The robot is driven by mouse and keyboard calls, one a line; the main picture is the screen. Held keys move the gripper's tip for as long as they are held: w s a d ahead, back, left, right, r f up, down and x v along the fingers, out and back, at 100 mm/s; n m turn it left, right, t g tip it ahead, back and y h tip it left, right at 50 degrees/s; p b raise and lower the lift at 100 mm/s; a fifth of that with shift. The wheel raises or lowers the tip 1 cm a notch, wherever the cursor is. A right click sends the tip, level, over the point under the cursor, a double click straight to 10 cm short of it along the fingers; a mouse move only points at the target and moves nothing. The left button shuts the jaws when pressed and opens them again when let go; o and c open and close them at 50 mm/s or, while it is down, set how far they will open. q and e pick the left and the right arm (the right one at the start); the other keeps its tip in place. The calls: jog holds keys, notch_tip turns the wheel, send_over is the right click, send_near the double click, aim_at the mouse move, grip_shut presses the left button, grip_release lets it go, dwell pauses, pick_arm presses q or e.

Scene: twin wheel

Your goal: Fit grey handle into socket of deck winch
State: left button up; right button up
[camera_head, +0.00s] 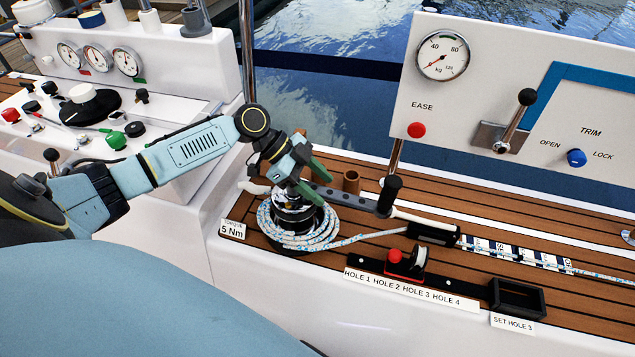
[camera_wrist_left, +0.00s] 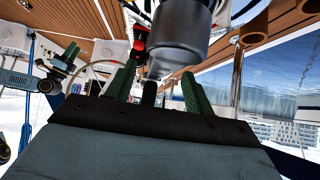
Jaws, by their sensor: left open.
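The deck winch (camera_head: 293,222) stands on the teak deck with blue-flecked white rope coiled around its drum. The grey handle (camera_head: 350,200) is a flat bar with small holes and an upright black grip (camera_head: 389,193) at its right end. Its left end reaches to the winch top, partly hidden by my gripper; I cannot tell whether it sits in the socket. My left gripper (camera_head: 314,179) is over the winch, its green fingers apart near the bar's left end. In the left wrist view its fingers (camera_wrist_left: 160,90) are spread, with a large grey cylinder just beyond them.
A torque label (camera_head: 232,229) is left of the winch. A black hole strip with a red knob (camera_head: 395,257) and an open black tray (camera_head: 517,297) lie in front. A gauge panel (camera_head: 515,100) stands behind right; a brown cup (camera_head: 351,181) is close behind the bar.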

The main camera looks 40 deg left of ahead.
pick_arm(q)
jog(key=shift+a+r, duration=0.1)
pick_arm(e)
notch_tip(320, 180, up, 6)
jog(key=a, duration=0.1)
pick_arm(q)
jog(key=p+v, duration=0.3)
jog(key=v, duration=1)
pick_arm(e)
notch_tip(320, 180, down, 8)
jog(key=d, duration=0.2)
jog(key=shift+s+d+f, duration=0.15)
jog(key=shift+d+f, duration=0.1)
jog(key=shift+d, duration=0.1)
